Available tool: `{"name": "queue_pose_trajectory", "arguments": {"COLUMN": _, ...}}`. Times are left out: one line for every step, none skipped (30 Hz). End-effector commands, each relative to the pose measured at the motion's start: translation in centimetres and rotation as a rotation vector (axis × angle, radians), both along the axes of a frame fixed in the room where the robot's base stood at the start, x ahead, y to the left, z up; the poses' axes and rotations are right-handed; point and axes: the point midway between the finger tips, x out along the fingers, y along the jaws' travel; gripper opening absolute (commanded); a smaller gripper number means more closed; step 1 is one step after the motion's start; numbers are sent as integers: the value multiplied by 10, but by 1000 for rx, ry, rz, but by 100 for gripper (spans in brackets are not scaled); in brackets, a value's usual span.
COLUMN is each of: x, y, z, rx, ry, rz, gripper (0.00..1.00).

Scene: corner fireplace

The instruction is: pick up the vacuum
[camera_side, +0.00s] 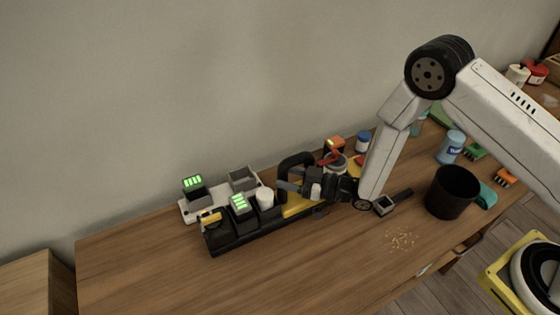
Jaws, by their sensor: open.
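What looks like the handheld vacuum, with a black loop handle (296,160) and a yellow body (298,206), is at the middle of the wooden table. It is beside or in a long black tray; the overlap hides which. My gripper (283,180) is open, reaching in from the right with its fingers pointing left. The fingers overlap the handle area in this view. I cannot tell whether they touch it or are around it. My gripper and wrist hide part of the vacuum.
The black tray (238,244) holds a green-lit battery (240,203) and a white cup (265,197). A light charger base (190,210) stands behind it. A black bin (452,190) stands right. Crumbs (401,240) lie in front. The table's front left is clear.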

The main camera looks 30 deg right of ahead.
Motion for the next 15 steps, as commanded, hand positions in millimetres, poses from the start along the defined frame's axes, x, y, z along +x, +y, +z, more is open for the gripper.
{"name": "queue_pose_trajectory", "arguments": {"x": 3, "y": 4, "z": 0, "rx": 1, "ry": -1, "rz": 2, "gripper": 57}}
{"name": "queue_pose_trajectory", "arguments": {"x": 5, "y": 5, "z": 0, "rx": 0, "ry": 0, "rz": 1, "gripper": 57}}
{"name": "queue_pose_trajectory", "arguments": {"x": 6, "y": 7, "z": 0, "rx": -1, "ry": 1, "rz": 1, "gripper": 57}}
{"name": "queue_pose_trajectory", "arguments": {"x": 7, "y": 8, "z": 0, "rx": -1, "ry": 1, "rz": 1, "gripper": 57}}
{"name": "queue_pose_trajectory", "arguments": {"x": 7, "y": 8, "z": 0, "rx": -1, "ry": 1, "rz": 1, "gripper": 57}}
{"name": "queue_pose_trajectory", "arguments": {"x": 8, "y": 8, "z": 0, "rx": -1, "ry": 1, "rz": 0, "gripper": 57}}
{"name": "queue_pose_trajectory", "arguments": {"x": 8, "y": 8, "z": 0, "rx": -1, "ry": 1, "rz": 0, "gripper": 57}}
{"name": "queue_pose_trajectory", "arguments": {"x": 8, "y": 8, "z": 0, "rx": -1, "ry": 1, "rz": 0, "gripper": 57}}
{"name": "queue_pose_trajectory", "arguments": {"x": 8, "y": 8, "z": 0, "rx": 0, "ry": 1, "rz": 0, "gripper": 57}}
{"name": "queue_pose_trajectory", "arguments": {"x": 8, "y": 8, "z": 0, "rx": -1, "ry": 1, "rz": 0, "gripper": 57}}
{"name": "queue_pose_trajectory", "arguments": {"x": 8, "y": 8, "z": 0, "rx": 0, "ry": 1, "rz": 0, "gripper": 57}}
{"name": "queue_pose_trajectory", "arguments": {"x": 8, "y": 8, "z": 0, "rx": -1, "ry": 1, "rz": 0, "gripper": 57}}
{"name": "queue_pose_trajectory", "arguments": {"x": 8, "y": 8, "z": 0, "rx": -1, "ry": 1, "rz": 0, "gripper": 57}}
{"name": "queue_pose_trajectory", "arguments": {"x": 8, "y": 8, "z": 0, "rx": -1, "ry": 1, "rz": 0, "gripper": 57}}
{"name": "queue_pose_trajectory", "arguments": {"x": 8, "y": 8, "z": 0, "rx": -1, "ry": 1, "rz": 0, "gripper": 57}}
